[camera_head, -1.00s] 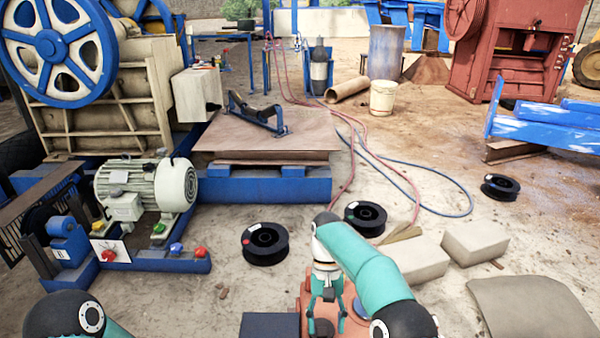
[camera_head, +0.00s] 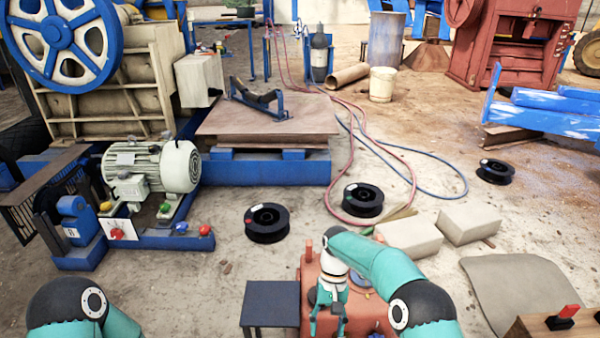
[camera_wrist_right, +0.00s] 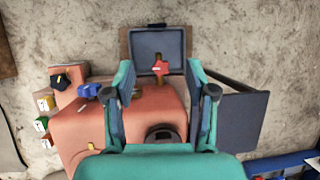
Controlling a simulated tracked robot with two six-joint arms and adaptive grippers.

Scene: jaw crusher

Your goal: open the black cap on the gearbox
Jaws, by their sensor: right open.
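The gearbox is an orange-red housing (camera_head: 370,312) at the bottom centre of the head view, and its top (camera_wrist_right: 85,125) fills the middle of the right wrist view. A dark round part (camera_wrist_right: 162,134) on it, possibly the black cap, lies below the fingers, partly hidden by my wrist. A smaller black piece (camera_wrist_right: 60,80) sits on an orange post at the housing's left. My right gripper (camera_head: 327,325) is open and empty above the housing; its spread fingers also show in the wrist view (camera_wrist_right: 160,75). My left gripper is out of view.
A dark flat-topped stand (camera_head: 270,303) is left of the gearbox. A blue knob (camera_wrist_right: 90,90) is beside the post. Black spools (camera_head: 267,222) and pale blocks (camera_head: 409,236) lie behind on open ground.

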